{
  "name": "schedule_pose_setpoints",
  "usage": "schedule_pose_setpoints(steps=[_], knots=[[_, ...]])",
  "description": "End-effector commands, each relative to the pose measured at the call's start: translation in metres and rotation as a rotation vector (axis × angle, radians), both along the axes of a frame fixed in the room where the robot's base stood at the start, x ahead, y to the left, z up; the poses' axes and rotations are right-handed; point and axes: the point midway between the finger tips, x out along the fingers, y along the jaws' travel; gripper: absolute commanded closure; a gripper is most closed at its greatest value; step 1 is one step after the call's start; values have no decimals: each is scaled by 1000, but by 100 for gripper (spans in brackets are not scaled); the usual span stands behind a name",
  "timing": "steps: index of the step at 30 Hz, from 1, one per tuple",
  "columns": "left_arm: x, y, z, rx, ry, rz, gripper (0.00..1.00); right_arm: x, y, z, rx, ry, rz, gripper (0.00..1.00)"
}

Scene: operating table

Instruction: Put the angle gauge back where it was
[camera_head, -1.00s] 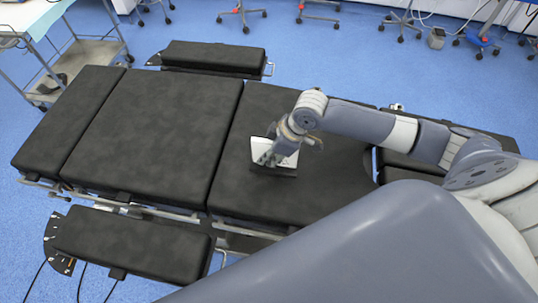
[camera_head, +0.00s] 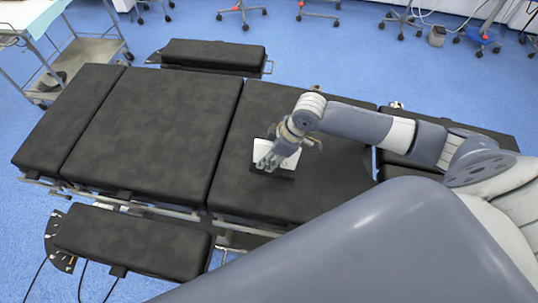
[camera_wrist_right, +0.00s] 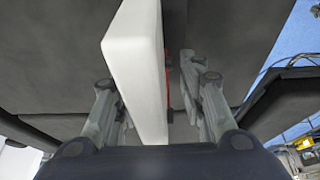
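The angle gauge, as I take it, is a white, flat-sided piece (camera_head: 290,158) with a dark lower part, on the black table section below my right gripper. In the right wrist view the white piece (camera_wrist_right: 138,75) stands between the two fingers, with a strip of red along its right side. My right gripper (camera_head: 268,160) reaches down over it. In the wrist view its fingers (camera_wrist_right: 152,108) are spread on both sides of the piece. A gap shows on the right; contact on the left is unclear. My left gripper is out of view.
The black padded operating table (camera_head: 155,130) spans the picture, its left sections bare. A padded side board (camera_head: 130,243) lies along the near edge, another (camera_head: 213,54) along the far edge. A metal cart (camera_head: 85,62) stands at top left.

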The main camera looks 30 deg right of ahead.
Motion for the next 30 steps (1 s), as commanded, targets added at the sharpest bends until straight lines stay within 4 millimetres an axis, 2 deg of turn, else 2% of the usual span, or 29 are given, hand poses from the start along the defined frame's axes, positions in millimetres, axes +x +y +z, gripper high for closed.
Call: schedule_pose_setpoints(steps=[5,12,18,23,30], knots=[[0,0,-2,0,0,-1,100,-5,-8,24,-1,-5,0,63],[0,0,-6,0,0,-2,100,-18,-24,73,-3,-4,-1,63],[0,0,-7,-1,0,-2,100,-26,-33,102,-1,-3,-1,63],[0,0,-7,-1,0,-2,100,-29,-35,111,0,-1,0,63],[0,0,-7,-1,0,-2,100,-30,-35,113,2,-1,-1,63]])
